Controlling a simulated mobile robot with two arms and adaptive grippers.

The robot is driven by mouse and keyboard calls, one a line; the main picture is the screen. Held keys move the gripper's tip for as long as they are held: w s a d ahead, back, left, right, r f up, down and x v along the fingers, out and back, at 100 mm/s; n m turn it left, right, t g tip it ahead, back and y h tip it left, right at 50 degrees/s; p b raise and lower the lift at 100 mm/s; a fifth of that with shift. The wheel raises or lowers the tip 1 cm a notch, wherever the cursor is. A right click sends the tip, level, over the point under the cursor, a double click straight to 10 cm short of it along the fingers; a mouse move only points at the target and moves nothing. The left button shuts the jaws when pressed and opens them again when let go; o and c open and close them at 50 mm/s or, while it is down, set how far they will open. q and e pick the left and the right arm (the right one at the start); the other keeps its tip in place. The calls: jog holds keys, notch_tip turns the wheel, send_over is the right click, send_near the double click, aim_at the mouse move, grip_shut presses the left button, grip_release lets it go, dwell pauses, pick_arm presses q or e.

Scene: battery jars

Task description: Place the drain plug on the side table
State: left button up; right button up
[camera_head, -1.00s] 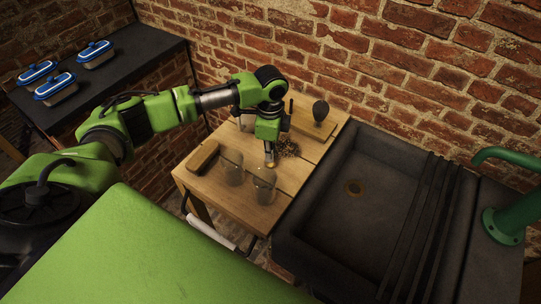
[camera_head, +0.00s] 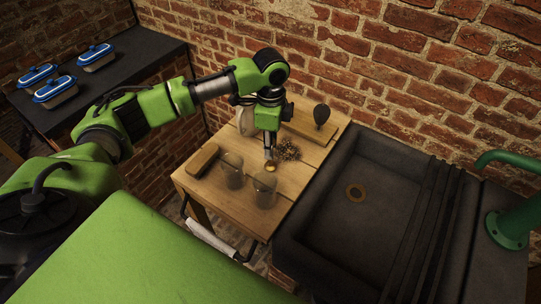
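The wooden side table (camera_head: 222,206) stands left of the sink. A small round brass-coloured piece, which looks like the drain plug (camera_head: 271,167), shows on or just over its top, behind the glass jars. My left gripper (camera_head: 269,154) points straight down at it from directly above. Its fingertips are too small to tell whether they are open or touch the piece. My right gripper is not in view.
Two clear glass jars (camera_head: 232,170) (camera_head: 264,190) stand close in front of the gripper. A wooden block (camera_head: 203,159), a dark crumbly pile (camera_head: 287,150) and a dark rounded object (camera_head: 321,115) are also on the table. A green tap (camera_head: 513,222) stands at the sink's right.

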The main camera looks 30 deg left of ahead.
pick_arm(q)
notch_tip(320, 180, up, 7)
jog(key=shift+r+b, duration=0.2)
jog(key=shift+b, duration=0.4)
